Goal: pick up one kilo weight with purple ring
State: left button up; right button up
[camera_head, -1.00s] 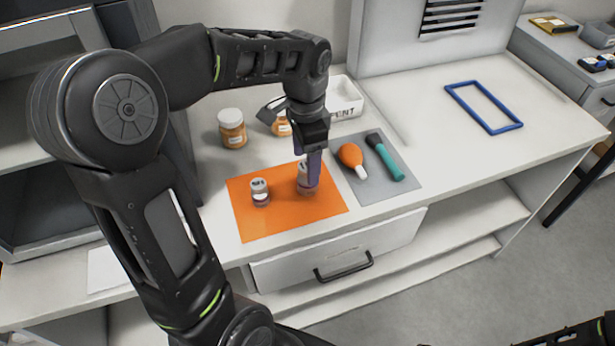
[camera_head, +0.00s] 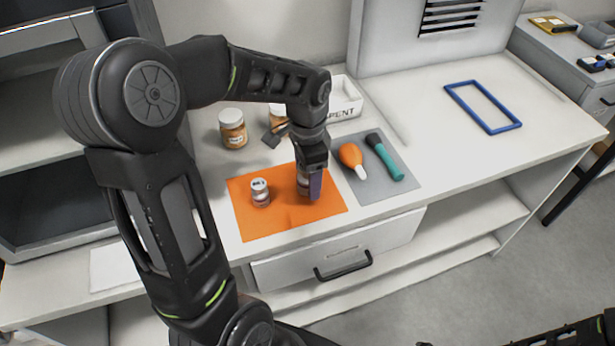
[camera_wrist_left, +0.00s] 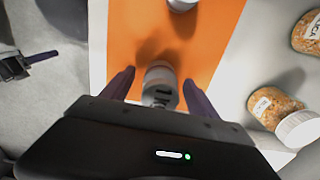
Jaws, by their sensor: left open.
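Two small metal weights stand on the orange mat (camera_head: 250,228). One weight (camera_head: 260,192) stands on the left part of the mat, apart from my gripper; it also shows at the top of the left wrist view (camera_wrist_left: 182,4). The other weight (camera_head: 302,184) is partly hidden by my left gripper (camera_head: 312,188). In the left wrist view this weight (camera_wrist_left: 160,82) sits between the two spread purple fingers (camera_wrist_left: 157,88), with gaps on both sides. My left gripper is open. I cannot make out a purple ring on either weight.
Jars (camera_head: 233,128) and a white tray (camera_head: 345,98) stand behind the mat. A grey mat (camera_head: 388,188) to the right holds an orange bulb (camera_head: 351,156) and a teal-handled tool (camera_head: 390,164). A blue frame (camera_head: 483,107) lies further right, with clear tabletop around it.

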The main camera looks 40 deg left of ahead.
pick_arm(q)
jog(key=shift+c, duration=0.4)
grip_shut()
jog(key=shift+w+r, duration=0.1)
dwell(0.3)
